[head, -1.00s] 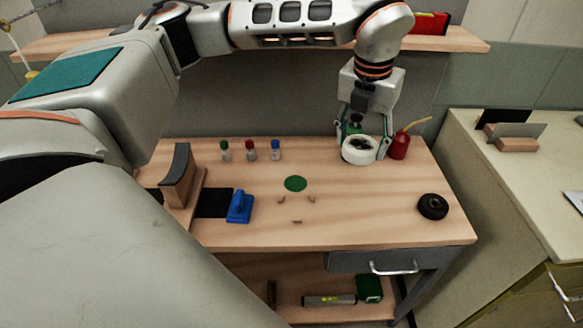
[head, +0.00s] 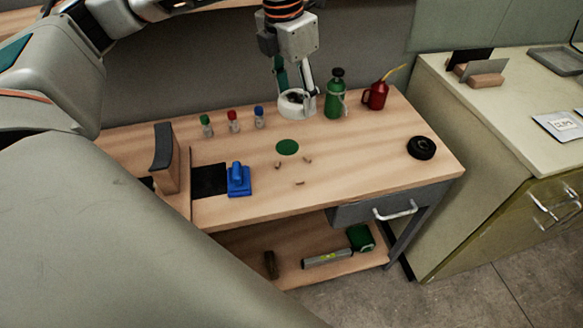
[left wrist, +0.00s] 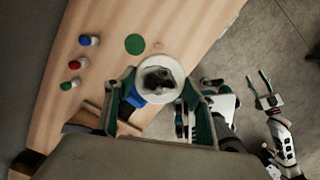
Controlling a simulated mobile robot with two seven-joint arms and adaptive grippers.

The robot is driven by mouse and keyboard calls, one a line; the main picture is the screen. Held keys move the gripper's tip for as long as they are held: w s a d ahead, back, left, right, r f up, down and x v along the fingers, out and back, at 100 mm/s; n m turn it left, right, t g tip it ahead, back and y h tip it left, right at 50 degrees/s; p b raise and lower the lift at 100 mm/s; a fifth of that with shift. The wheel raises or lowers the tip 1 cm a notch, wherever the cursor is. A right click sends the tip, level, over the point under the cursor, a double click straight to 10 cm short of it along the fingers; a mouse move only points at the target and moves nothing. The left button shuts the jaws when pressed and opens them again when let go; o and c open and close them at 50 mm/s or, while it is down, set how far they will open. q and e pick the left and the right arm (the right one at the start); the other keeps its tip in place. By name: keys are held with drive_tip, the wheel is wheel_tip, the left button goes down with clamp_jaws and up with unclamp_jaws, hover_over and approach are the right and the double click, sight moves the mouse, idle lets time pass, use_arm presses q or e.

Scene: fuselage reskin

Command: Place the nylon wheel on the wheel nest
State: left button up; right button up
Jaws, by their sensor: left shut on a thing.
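The nylon wheel, a white ring with a dark centre (head: 293,111), is held in my left gripper (head: 297,98) above the bench, behind the green disc (head: 287,147). The wheel also shows between the fingers in the left wrist view (left wrist: 161,97). Several small brown pegs (head: 299,183) stand in front of the disc; they look like the wheel nest, with nothing on them. My right gripper (left wrist: 259,80) shows at the right of the left wrist view, away from the bench, its two fingers spread and empty.
A green bottle (head: 335,98) and a red oil can (head: 376,95) stand right of the wheel. Three small capped bottles (head: 233,122) stand at the back left. A black wheel (head: 421,147) lies at the right, a blue tool (head: 238,180) at the left.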

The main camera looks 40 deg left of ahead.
use_arm(q)
drive_tip(key=shift+s+f, duration=0.1)
drive_tip(key=shift+f, duration=0.2)
wheel_tip(320, 180, down, 15)
drive_tip(key=shift+f+b, duration=0.1)
drive_tip(key=shift+b, duration=0.95)
drive_tip(key=shift+f+b, duration=0.3)
drive_tip(key=shift+f, duration=1.8)
use_arm(e)
drive_tip(key=shift+w+d+f, duration=0.15)
drive_tip(key=shift+d+f, duration=0.05)
drive_tip(key=shift+f, duration=0.2)
drive_tip(key=shift+w+d+f, duration=0.1)
drive_tip(key=shift+d+f, duration=0.05)
drive_tip(key=shift+f, duration=0.25)
use_arm(q)
drive_tip(key=shift+f, duration=0.15)
drive_tip(key=o, duration=1.2)
use_arm(e)
drive_tip(key=shift+s+f, duration=0.15)
drive_tip(key=shift+s, duration=0.05)
